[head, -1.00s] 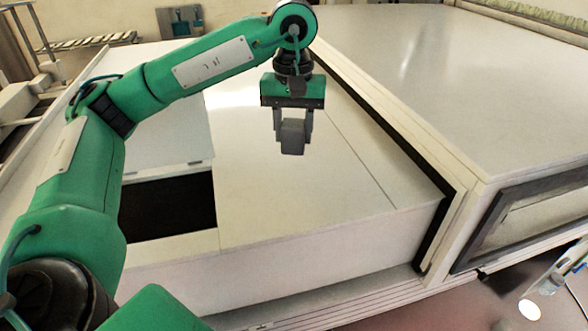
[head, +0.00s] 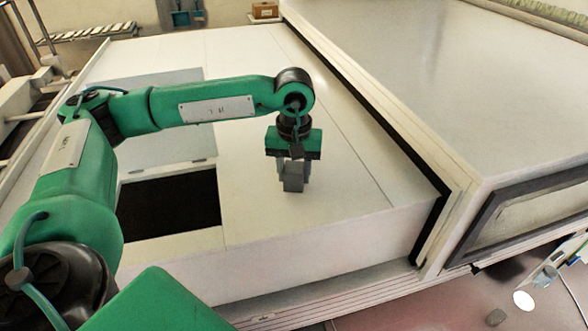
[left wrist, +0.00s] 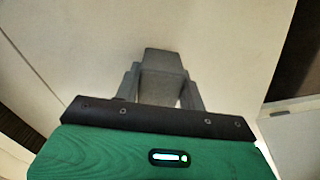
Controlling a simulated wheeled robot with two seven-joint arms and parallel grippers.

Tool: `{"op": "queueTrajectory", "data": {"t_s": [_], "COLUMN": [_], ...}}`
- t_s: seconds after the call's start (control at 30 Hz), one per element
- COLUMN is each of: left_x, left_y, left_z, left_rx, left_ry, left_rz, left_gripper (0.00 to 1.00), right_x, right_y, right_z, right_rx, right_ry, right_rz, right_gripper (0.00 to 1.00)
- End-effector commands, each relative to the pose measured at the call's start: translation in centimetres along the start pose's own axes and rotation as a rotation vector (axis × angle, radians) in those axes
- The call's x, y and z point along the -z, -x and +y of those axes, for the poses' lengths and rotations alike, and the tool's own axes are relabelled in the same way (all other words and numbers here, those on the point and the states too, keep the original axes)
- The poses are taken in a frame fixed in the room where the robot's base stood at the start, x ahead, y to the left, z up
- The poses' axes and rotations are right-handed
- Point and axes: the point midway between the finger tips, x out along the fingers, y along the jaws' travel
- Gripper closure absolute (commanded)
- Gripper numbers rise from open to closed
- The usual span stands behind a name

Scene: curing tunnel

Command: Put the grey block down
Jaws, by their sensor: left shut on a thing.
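The grey block (head: 293,176) is between the fingers of my left gripper (head: 293,184), which is shut on it. In the head view the block is low over the white top panel (head: 330,195), right of the dark opening. I cannot tell whether its underside touches the panel. The left wrist view also shows the grey block (left wrist: 162,62) between the two grey fingers, with pale panel surface around it. My right gripper is not in view.
A dark rectangular opening (head: 168,203) lies left of the gripper. A black-edged frame and a large raised white housing (head: 470,90) stand to the right. A small brown box (head: 265,10) is at the back. The panel around the block is clear.

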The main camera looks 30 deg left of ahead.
Motion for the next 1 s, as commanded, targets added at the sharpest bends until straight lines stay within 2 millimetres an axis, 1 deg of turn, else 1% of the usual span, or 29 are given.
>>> {"op": "queueTrajectory", "data": {"t_s": [0.13,0.17,0.23,0.27,0.5,0.67,0.7,0.77,1.0], "left_x": [0.0,0.0,0.0,0.0,0.0,0.0,0.1,0.1,0.1], "left_y": [-0.5,-0.3,-0.2,-0.2,-0.2,0.3,0.6,1.6,6.9], "left_z": [0.0,0.0,0.0,0.0,0.0,0.0,0.1,0.1,0.1], "left_rx": [-0.001,0.0,0.0,0.0,0.0,0.0,-0.002,-0.003,-0.003], "left_ry": [0.0,0.0,0.0,0.0,0.0,0.0,0.0,0.0,-0.002], "left_rz": [0.0,0.0,0.0,0.0,0.0,0.001,0.003,0.005,0.004], "left_gripper": [0.83,0.54,0.4,0.38,0.38,0.38,0.38,0.38,0.38], "right_x": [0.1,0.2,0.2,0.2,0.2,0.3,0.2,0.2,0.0], "right_y": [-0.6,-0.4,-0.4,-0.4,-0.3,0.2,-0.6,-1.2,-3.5], "right_z": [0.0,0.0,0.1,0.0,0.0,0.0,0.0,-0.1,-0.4], "right_rx": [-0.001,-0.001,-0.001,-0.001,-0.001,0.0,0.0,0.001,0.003], "right_ry": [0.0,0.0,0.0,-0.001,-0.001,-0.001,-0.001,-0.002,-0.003], "right_rz": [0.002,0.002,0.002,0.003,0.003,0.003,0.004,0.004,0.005], "right_gripper": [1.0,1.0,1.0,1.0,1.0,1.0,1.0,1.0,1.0]}}
